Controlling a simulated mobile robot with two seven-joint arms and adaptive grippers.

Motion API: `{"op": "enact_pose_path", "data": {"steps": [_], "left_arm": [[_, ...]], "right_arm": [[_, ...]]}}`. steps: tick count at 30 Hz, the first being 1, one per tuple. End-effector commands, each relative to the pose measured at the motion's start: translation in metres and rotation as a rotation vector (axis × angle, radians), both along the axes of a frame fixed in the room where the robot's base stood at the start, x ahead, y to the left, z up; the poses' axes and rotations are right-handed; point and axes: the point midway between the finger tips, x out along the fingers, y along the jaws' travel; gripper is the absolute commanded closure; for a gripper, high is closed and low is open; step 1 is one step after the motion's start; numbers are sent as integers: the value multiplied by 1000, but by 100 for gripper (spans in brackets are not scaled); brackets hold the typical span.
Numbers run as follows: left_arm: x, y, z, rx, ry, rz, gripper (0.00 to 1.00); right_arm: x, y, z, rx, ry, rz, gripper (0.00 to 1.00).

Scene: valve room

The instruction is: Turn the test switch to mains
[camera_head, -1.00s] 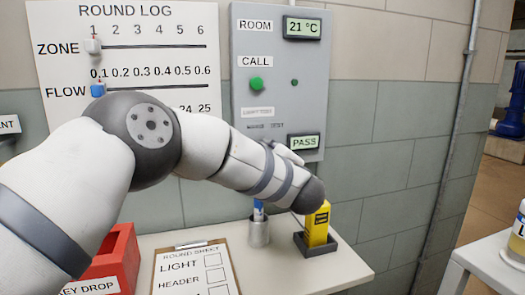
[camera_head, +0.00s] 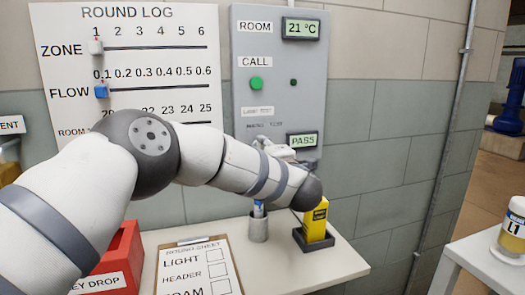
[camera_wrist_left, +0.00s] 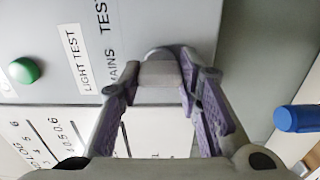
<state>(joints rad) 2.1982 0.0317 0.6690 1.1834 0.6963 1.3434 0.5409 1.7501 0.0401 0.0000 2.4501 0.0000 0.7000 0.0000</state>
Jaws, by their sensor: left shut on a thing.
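The test switch (camera_wrist_left: 172,52) is a grey rounded knob on the grey wall panel, beside the MAINS and TEST lettering in the left wrist view. My left gripper (camera_wrist_left: 162,76) is shut on it, with the fingertips closed around its grip. The fingers hide part of the knob, so I cannot tell exactly which way it points. In the head view my left arm reaches across to the panel (camera_head: 292,75), and its wrist hides the switch. My right gripper is not in view.
A green call button (camera_head: 256,84) sits above on the panel. Below stand a metal cup (camera_head: 258,229), a yellow device (camera_head: 317,222) in a dark holder, a clipboard (camera_head: 197,268) and a red key drop box (camera_head: 122,255). The wall right of the panel is clear.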

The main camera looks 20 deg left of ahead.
Motion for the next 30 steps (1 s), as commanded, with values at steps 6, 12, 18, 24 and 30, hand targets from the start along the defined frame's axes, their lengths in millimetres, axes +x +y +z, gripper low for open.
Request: {"op": "enact_pose_path", "data": {"steps": [6,12,18,24,30], "left_arm": [[0,-1,0,-19,-14,-2,96],[0,-1,0,-21,-15,-2,96],[0,-1,1,-21,-15,-2,57],[0,-1,0,-20,-15,-1,48],[-5,-5,1,-21,-14,-2,48]], "right_arm": [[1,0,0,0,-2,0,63],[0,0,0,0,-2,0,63],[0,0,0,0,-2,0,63],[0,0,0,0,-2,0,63],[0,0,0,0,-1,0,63]]}}
